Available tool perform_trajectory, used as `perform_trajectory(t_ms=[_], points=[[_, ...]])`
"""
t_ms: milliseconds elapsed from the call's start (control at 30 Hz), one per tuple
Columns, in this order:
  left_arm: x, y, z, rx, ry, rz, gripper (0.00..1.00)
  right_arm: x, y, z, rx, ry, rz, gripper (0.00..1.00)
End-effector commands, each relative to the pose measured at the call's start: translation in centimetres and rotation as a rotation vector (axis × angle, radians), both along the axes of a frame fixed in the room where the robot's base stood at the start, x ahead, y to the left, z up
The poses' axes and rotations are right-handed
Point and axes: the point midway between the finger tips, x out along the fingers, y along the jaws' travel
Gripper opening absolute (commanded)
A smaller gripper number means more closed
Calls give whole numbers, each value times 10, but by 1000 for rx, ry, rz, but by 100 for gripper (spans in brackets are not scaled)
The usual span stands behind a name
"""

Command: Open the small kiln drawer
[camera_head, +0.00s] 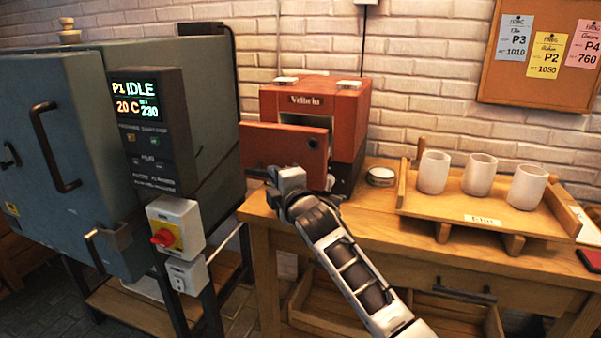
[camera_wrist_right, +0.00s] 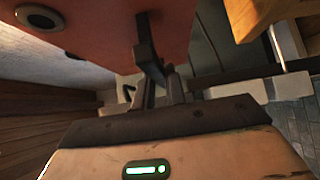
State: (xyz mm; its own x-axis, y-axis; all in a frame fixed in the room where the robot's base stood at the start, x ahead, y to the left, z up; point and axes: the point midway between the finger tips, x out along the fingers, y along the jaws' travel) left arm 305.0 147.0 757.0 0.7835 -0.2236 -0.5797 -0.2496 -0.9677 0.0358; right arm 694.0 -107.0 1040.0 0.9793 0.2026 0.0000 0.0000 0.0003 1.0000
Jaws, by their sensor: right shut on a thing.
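The small orange-red kiln (camera_head: 315,103) stands on the wooden table against the brick wall. My right gripper (camera_head: 272,180) is at the panel's lower edge. In the right wrist view, the panel (camera_wrist_right: 103,30) fills the upper part and its dark handle (camera_wrist_right: 146,42) sticks down between the fingers of my right gripper (camera_wrist_right: 162,92), which is shut on it. My left gripper is out of view.
A large grey kiln (camera_head: 65,140) with a control box (camera_head: 150,130) stands close on the left. A wooden rack (camera_head: 470,205) with three white cups is on the right of the table. A small round tin (camera_head: 381,177) sits beside the orange-red kiln.

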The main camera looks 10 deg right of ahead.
Motion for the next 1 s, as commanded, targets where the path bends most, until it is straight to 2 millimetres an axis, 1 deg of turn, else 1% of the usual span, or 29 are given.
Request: perform_trajectory(t_ms=[33,167,200,267,300,567,667,767,867,1000], points=[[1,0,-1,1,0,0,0,0,-1,-3,-3,6,-3,0],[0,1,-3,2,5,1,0,0,-2,-3,-3,6,-4,0],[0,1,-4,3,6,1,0,0,-2,-3,-3,6,-4,15],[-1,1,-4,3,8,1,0,0,-2,-3,-3,6,-4,32],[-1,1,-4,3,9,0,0,0,-3,-2,-2,6,-5,35],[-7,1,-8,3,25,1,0,-1,-3,-1,-1,2,-4,35],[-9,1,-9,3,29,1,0,-5,-4,-1,-1,1,-4,35],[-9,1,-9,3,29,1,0,-15,-7,-1,-1,1,-4,35],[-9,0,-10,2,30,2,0,-32,-9,-2,-3,0,-3,35],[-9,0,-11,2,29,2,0,-62,-16,-2,-3,0,-3,35]])
